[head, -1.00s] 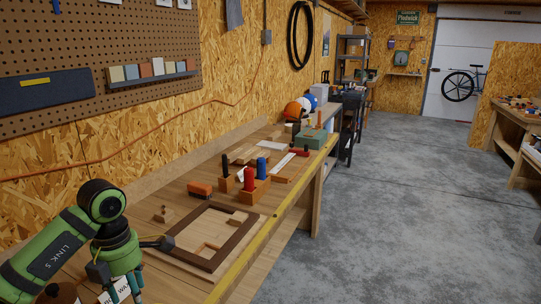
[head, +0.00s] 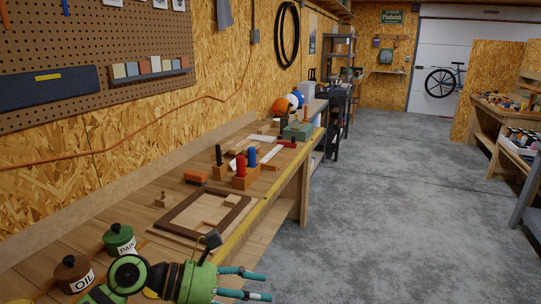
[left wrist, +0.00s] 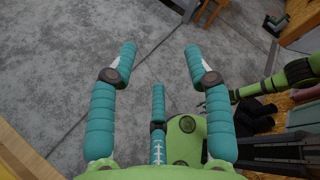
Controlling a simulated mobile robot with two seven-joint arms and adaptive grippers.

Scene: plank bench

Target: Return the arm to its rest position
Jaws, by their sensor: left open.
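My left arm comes in at the bottom of the head view. Its green gripper (head: 267,286) points right, past the yellow front edge of the bench (head: 258,216), with its teal fingers apart and nothing between them. In the left wrist view the same gripper (left wrist: 160,58) is open and empty, its fingers over grey concrete floor. A third teal finger shows lower between the outer two. Another green arm part of mine shows at the right of that view. My right gripper cannot be made out.
An oil tin (head: 73,272) and a paint tin (head: 119,239) stand near the arm. A dark wooden frame (head: 182,229), an orange brush (head: 195,178) and a block with red and blue handles (head: 246,181) lie farther along. Open floor (head: 370,220) is to the right.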

